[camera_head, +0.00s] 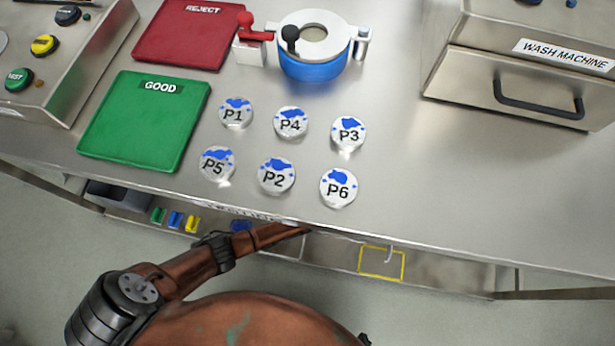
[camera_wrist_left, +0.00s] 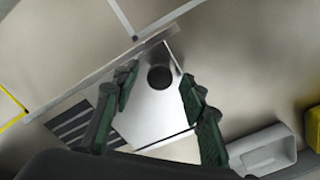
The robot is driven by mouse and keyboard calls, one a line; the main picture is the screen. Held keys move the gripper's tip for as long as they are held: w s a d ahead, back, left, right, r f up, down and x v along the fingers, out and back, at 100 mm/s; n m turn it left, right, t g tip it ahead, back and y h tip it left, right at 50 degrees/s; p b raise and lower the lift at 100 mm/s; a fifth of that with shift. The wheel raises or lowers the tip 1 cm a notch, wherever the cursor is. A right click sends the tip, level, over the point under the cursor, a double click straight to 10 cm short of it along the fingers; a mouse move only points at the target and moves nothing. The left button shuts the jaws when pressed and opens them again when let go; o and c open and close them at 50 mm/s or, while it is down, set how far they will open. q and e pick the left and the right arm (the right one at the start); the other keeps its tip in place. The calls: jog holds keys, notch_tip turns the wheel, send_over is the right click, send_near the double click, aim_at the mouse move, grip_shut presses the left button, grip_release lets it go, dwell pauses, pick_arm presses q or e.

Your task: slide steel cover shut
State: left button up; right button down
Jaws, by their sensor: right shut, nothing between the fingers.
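In the left wrist view a bright steel plate (camera_wrist_left: 150,115) with a round black knob or hole (camera_wrist_left: 160,77) lies on the metal shelf; I take it for the steel cover. Dark slots (camera_wrist_left: 75,125) show beside its left edge. My left gripper (camera_wrist_left: 155,88) is open, with one green-padded finger on each side of the plate. I cannot tell if they touch it. In the head view my left arm reaches under the table's front edge, which hides its gripper and the cover. Only a small dark piece of my right gripper (camera_head: 364,340) shows at the bottom edge; it is shut and empty.
The lower shelf (camera_head: 440,275) carries a yellow square outline (camera_head: 382,278) and several coloured pieces. A grey container (camera_wrist_left: 265,150) stands right of my left gripper. Above, the steel table (camera_head: 400,185) holds several labelled discs, a green tray (camera_head: 140,145) and a wash machine (camera_head: 490,85).

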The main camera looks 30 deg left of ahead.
pick_arm(q)
grip_shut()
dwell(0.5)
